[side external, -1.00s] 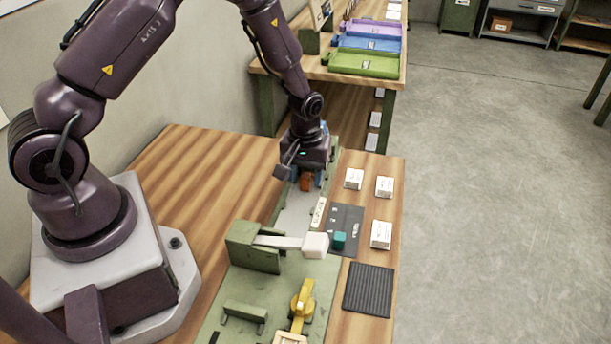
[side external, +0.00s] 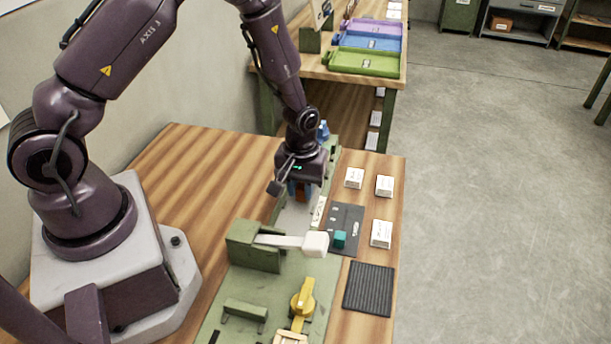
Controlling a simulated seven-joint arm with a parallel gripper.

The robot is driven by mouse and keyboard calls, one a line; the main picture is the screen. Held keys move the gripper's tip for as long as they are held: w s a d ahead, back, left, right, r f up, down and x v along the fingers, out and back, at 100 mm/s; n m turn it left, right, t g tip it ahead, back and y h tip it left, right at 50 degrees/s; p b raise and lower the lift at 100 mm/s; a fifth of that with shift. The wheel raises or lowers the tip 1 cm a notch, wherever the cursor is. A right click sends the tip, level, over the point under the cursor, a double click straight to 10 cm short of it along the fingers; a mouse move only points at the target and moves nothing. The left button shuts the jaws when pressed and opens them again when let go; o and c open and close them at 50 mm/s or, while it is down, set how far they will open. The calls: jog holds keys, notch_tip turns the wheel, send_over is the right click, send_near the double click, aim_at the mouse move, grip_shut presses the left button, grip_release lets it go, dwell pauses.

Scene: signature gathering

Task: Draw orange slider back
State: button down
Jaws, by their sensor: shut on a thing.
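The orange slider (side external: 301,196) sits low on the green fixture board (side external: 236,308), at its far end, mostly hidden under my gripper. My gripper (side external: 300,190) points down over it, and its blue fingers are shut on the slider. A grey plate (side external: 293,217) lies on the board just in front of the slider. A blue part (side external: 323,131) shows behind my gripper at the far end of the board.
A white-ended lever (side external: 314,243) on a green block and a yellow handle (side external: 303,298) stand nearer the camera. Wooden table at left is clear.

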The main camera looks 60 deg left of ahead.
aim_at(290, 230)
jog(key=s+d, duration=0.6)
jog(key=shift+s+d, duration=0.15)
jog(key=c, duration=1)
grip_release()
jog(key=shift+o, duration=0.2)
jog(key=shift+r, duration=0.1)
jog(key=shift+r, duration=0.4)
notch_tip(290, 230, up, 12)
